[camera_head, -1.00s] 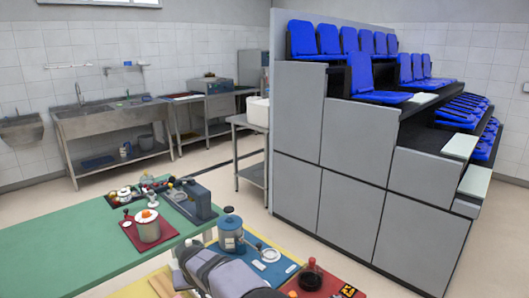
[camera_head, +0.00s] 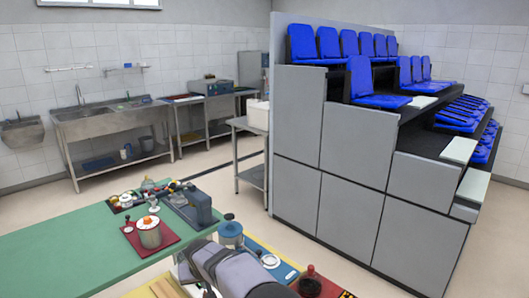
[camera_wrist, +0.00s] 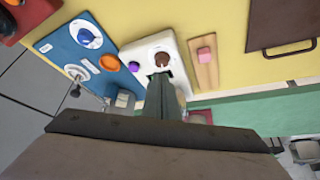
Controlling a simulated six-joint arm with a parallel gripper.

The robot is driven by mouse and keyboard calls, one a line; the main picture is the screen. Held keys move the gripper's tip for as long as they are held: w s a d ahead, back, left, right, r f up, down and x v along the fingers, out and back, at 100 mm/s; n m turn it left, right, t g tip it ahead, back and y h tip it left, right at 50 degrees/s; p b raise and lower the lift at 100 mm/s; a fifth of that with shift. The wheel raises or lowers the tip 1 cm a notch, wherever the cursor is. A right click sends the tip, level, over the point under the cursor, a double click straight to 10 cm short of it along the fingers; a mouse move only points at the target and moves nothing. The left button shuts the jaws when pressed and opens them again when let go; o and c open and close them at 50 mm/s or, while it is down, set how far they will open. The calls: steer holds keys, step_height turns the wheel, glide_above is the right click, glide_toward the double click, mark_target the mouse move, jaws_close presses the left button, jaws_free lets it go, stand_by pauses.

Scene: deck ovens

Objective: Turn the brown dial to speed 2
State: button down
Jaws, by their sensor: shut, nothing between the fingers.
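The brown dial (camera_wrist: 162,58) sits on a white panel (camera_wrist: 138,50) with a purple knob (camera_wrist: 133,68) to its left, in the wrist view. My gripper (camera_wrist: 160,77) is shut, its narrow greenish fingers pointing up the picture at the dial. The tips end just below the dial in the picture; I cannot tell whether they touch it. The dial's pointer and speed marks are too small to read. In the head view my arm covers this part of the table, and the dial is hidden there.
A blue panel (camera_wrist: 66,50) with a blue dial (camera_wrist: 90,37) and an orange knob (camera_wrist: 109,63) lies left of the white panel. A pink block (camera_wrist: 205,54) on a wooden strip is right of it. In the head view, a metal pot (camera_head: 150,236) and a blue canister (camera_head: 230,236) stand nearby.

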steer(key=shift+f+b, duration=2.55)
steer(key=shift+f, duration=1.05)
steer(key=shift+w+a+r, duration=0.1)
steer(key=shift+w, duration=0.05)
steer(key=shift+s, duration=0.2)
steer(key=shift+s, duration=0.15)
step_height(320, 180, up, 6)
steer(key=p, duration=0.3)
steer(key=shift+p, duration=0.3)
steer(key=shift+d, duration=0.2)
